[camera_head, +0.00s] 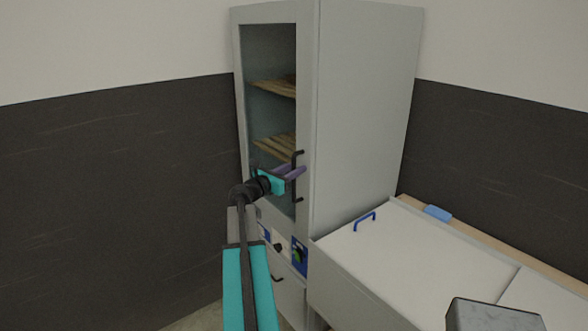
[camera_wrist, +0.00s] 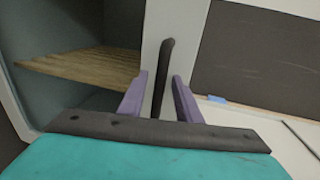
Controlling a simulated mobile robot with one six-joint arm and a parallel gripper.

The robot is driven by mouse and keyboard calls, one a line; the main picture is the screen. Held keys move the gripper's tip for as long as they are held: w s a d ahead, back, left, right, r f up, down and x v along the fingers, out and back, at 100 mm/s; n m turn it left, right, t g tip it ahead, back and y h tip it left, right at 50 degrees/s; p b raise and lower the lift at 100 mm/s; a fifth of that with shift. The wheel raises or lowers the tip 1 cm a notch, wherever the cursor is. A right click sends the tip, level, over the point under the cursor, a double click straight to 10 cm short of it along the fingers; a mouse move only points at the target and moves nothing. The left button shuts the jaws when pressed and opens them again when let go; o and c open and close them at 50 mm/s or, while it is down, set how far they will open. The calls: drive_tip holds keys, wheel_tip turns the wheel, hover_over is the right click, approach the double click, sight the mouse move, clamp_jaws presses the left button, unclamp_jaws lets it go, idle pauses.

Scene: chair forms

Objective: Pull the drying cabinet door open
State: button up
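The drying cabinet (camera_head: 365,110) is a tall pale grey unit in the corner. Its door (camera_head: 305,80) has a glass pane and looks flush with the cabinet front. A black vertical bar handle (camera_head: 297,156) is on the door's right stile. My gripper (camera_head: 297,172) is at the handle, its purple fingers overlapping it in the head view. In the wrist view the handle (camera_wrist: 164,70) stands between the two fingers (camera_wrist: 160,97), with a visible gap on each side. The gripper is open; the handle's lower part is hidden behind the gripper body in that view.
Wooden shelves (camera_head: 275,147) show behind the glass. Below the door are a control panel with knobs (camera_head: 299,254) and a lower handle (camera_head: 278,278). A wall is at the left.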

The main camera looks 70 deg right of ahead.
drive_tip(key=shift+c, duration=0.3)
clamp_jaws()
drive_tip(key=shift+a, duration=0.2)
